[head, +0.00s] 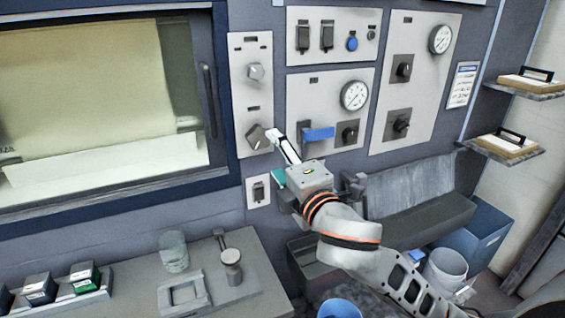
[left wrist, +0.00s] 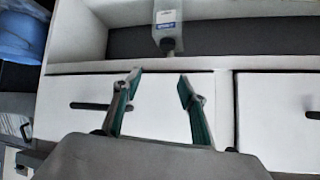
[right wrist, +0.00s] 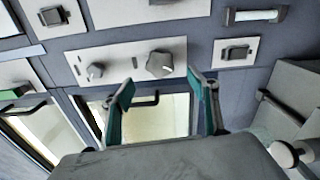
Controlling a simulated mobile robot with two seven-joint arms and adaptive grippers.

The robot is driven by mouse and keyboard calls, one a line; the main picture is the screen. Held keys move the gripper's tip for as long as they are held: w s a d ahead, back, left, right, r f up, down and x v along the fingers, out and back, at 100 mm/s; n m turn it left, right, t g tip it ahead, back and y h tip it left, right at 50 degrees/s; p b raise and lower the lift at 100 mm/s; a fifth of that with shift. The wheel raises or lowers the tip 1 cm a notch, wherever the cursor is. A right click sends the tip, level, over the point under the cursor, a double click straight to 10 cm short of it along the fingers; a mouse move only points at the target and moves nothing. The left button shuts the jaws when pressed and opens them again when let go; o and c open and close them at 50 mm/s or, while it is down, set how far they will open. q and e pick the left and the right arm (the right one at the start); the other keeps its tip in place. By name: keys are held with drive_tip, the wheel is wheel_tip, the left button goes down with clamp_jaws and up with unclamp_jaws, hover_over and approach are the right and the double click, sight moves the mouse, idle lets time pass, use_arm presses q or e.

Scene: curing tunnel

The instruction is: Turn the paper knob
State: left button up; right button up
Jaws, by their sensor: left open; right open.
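I cannot read which is the paper knob. My right gripper (head: 273,158) is open and empty, close to the lower knob. I cannot tell whether a finger touches the panel. My left gripper (left wrist: 159,80) is open and empty, in front of a white drawer (left wrist: 165,110).
A black window handle (head: 209,100) is left of the panel. A blue lever (head: 319,134) and gauge panel (head: 354,95) are right of it. A switch box (head: 258,190) sits below. A bench (head: 235,285) holds a glass jar (head: 173,251).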

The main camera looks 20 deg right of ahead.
drive_tip(key=s, duration=0.2)
drive_tip(key=shift+s, duration=0.3)
drive_tip(key=shift+d, duration=0.1)
drive_tip(key=s+d+f+m+g+h, duration=0.2)
drive_tip(key=s+d+f+m+g, duration=0.15)
drive_tip(key=f, duration=0.75)
drive_tip(key=s+d+f+m+g+h, duration=0.15)
drive_tip(key=s+d+f+m, duration=0.3)
drive_tip(key=f, duration=0.55)
drive_tip(key=s+d+f+m+g+h, duration=0.2)
drive_tip(key=s+d+f+m+g, duration=0.35)
drive_tip(key=s+f, duration=0.7)
drive_tip(key=a+f+m+t+y, duration=0.1)
drive_tip(key=a+f+y, duration=0.2)
drive_tip(key=a+f, duration=0.3)
drive_tip(key=a+f+m+t+y, duration=0.1)
drive_tip(key=a+f+y, duration=0.3)
drive_tip(key=f, duration=0.7)
drive_tip(key=shift+a+f+t, duration=0.3)
drive_tip(key=shift+a+t, duration=0.15)
drive_tip(key=shift+a, duration=0.45)
